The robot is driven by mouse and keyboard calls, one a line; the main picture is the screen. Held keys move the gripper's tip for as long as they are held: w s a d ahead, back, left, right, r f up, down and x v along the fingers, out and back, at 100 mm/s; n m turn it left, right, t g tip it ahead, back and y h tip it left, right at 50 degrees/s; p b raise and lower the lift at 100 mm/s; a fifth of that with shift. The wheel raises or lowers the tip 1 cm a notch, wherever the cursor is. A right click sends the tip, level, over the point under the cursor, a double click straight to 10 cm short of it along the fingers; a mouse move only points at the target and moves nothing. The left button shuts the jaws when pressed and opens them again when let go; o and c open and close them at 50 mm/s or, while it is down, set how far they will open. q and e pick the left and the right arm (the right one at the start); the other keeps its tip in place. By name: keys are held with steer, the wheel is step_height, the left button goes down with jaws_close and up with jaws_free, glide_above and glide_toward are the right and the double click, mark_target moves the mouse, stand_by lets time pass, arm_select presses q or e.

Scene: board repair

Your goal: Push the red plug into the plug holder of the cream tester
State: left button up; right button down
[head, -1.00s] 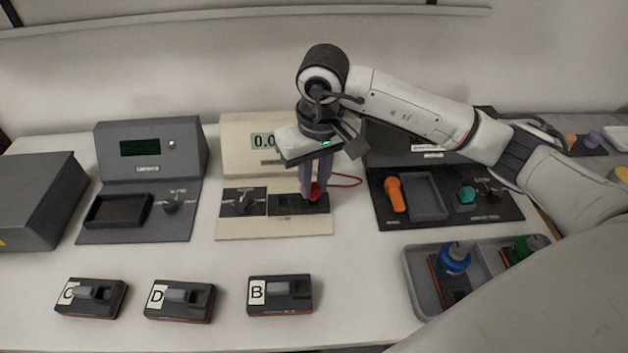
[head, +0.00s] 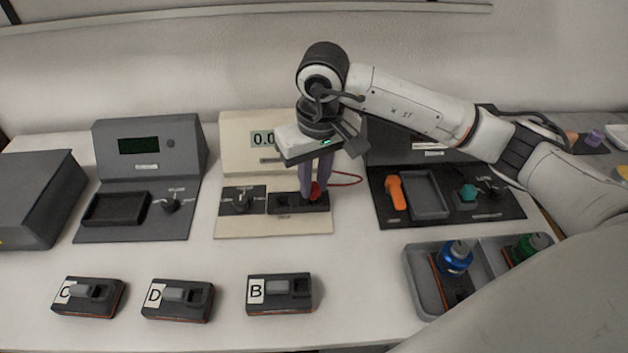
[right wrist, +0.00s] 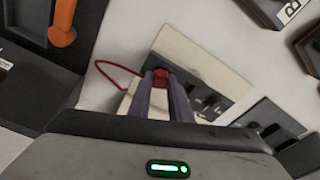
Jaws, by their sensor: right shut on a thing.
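The cream tester (head: 230,222) stands at the middle back with a display, a knob and a dark plug holder (head: 284,203) on its base. My right gripper (head: 315,193) points down over the right end of the holder and is shut on the red plug (head: 315,191). The plug also shows between the fingers in the right wrist view (right wrist: 161,78), with its red cable (right wrist: 112,68) looping back to the tester. The plug is at the holder, but the fingers hide how deep it sits. My left gripper is not in view.
A dark grey tester (head: 134,215) stands to the left and a dark panel with an orange lever (head: 394,192) to the right. Modules C (head: 88,297), D (head: 178,300) and B (head: 280,294) lie in front.

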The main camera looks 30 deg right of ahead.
mark_target(314, 187)
steer(key=shift+f+b, duration=0.45)
steer(key=shift+f, duration=0.05)
stand_by(0.8)
steer(key=c, duration=1.3)
jaws_free()
steer(key=shift+o, duration=0.2)
steer(key=shift+r, duration=0.25)
steer(key=shift+r+p, duration=2.2)
steer(key=shift+r, duration=2.1)
